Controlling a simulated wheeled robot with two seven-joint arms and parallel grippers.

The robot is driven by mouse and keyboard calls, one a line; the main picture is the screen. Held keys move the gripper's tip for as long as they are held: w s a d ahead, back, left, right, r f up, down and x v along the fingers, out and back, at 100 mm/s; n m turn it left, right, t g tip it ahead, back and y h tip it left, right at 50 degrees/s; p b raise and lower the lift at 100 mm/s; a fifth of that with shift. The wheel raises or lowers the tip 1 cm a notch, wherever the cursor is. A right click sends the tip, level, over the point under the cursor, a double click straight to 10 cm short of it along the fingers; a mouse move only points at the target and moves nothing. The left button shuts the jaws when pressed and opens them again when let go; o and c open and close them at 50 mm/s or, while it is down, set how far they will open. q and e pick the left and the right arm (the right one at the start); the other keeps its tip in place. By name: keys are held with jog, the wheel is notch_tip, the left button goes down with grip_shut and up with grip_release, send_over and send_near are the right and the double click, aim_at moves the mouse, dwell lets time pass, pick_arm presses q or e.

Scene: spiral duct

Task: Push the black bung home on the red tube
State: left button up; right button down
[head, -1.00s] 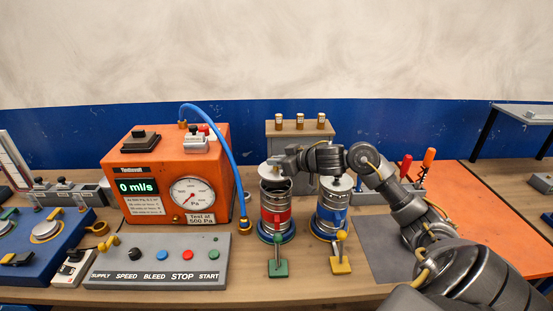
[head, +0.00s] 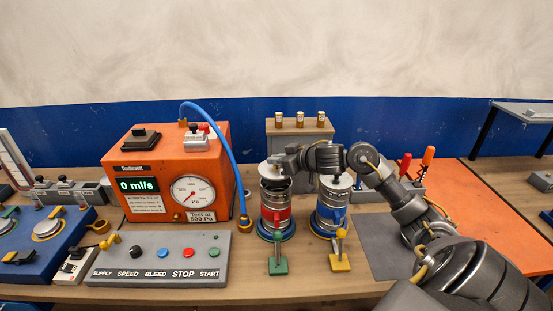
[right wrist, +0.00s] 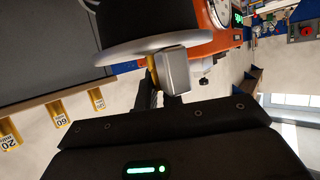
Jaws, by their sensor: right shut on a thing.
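The red tube (head: 276,216) stands upright on the bench, a metal cylinder with a red band. My right gripper (head: 277,164) is over its top. In the right wrist view the gripper (right wrist: 168,74) is shut at the grey disc (right wrist: 130,48) of the black bung (right wrist: 135,20). In the head view the bung (head: 277,184) shows as a dark patch at the tube's mouth, partly hidden by the gripper. How deep it sits cannot be told. My left gripper is not in view.
The blue-banded tube (head: 332,212) with a pale lid stands close on the right. Green (head: 278,266) and yellow (head: 341,262) levers stand in front. The orange gauge box (head: 150,165) and blue hose (head: 228,150) are on the left. A grey cabinet (head: 286,128) stands behind.

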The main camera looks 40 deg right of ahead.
aim_at(276, 170)
jog(key=shift+p, duration=0.7)
dwell(1.1)
jog(key=shift+f+b, duration=1.25)
jog(key=shift+f, duration=1.05)
jog(key=c, duration=1.5)
grip_release()
jog(key=shift+s+d, duration=0.15)
jog(key=shift+s, duration=0.3)
jog(key=shift+b+v, duration=1.3)
jog(key=shift+v, duration=3.7)
